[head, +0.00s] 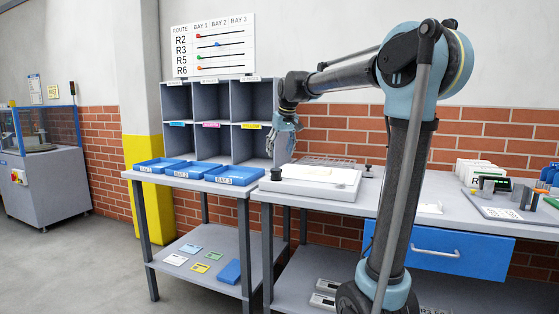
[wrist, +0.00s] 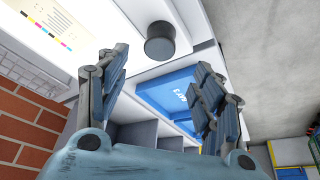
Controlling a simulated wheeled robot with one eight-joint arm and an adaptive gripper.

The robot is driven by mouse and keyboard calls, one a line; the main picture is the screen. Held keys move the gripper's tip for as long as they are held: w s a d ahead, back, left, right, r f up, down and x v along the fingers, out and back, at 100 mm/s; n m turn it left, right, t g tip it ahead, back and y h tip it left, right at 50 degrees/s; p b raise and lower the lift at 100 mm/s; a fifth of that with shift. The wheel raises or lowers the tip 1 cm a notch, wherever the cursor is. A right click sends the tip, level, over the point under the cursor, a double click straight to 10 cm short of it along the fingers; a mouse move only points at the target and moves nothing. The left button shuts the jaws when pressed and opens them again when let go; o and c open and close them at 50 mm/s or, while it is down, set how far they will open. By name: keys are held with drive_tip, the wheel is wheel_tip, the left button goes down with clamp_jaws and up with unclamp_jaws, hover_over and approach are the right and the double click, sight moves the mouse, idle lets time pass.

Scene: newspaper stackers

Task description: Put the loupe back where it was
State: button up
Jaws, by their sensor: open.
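A small black cylinder (head: 276,174), which looks like the loupe, stands at the left front corner of the white light panel on the bench. It also shows in the wrist view (wrist: 160,42), upright and apart from the fingers, past the fingertips. My gripper (head: 281,145) is raised above the left end of the bench, in front of the pigeonhole rack. In the wrist view my gripper (wrist: 162,62) is open, with nothing between its fingers. I cannot tell for certain that the cylinder is the loupe.
The white light panel (head: 315,190) carries a printed sheet (head: 325,175). Another dark knob-like object (head: 367,171) is at its right. Blue bay trays (head: 234,181) stand on the left table, below the grey rack (head: 205,145). White blocks and tools crowd the bench's right.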

drive_tip(key=shift+s+d+r, duration=0.1)
drive_tip(key=shift+s+r, duration=0.1)
drive_tip(key=shift+r, duration=0.2)
drive_tip(key=s+d+f+m+g+h, duration=0.1)
drive_tip(key=s+d+f+m, duration=0.1)
drive_tip(key=s+d+f, duration=0.95)
drive_tip(key=s+d+f+m, duration=0.1)
drive_tip(key=s+d+f, duration=0.65)
drive_tip(key=s, duration=0.65)
drive_tip(key=s+d+f+m, duration=0.1)
drive_tip(key=s+d+f, duration=0.2)
drive_tip(key=s+f, duration=0.8)
drive_tip(key=shift+d+f+m+g+h, duration=0.2)
drive_tip(key=shift+f+m+g+h, duration=0.2)
drive_tip(key=shift+f, duration=0.35)
drive_tip(key=shift+w+f, duration=0.2)
drive_tip(key=shift+w, duration=0.2)
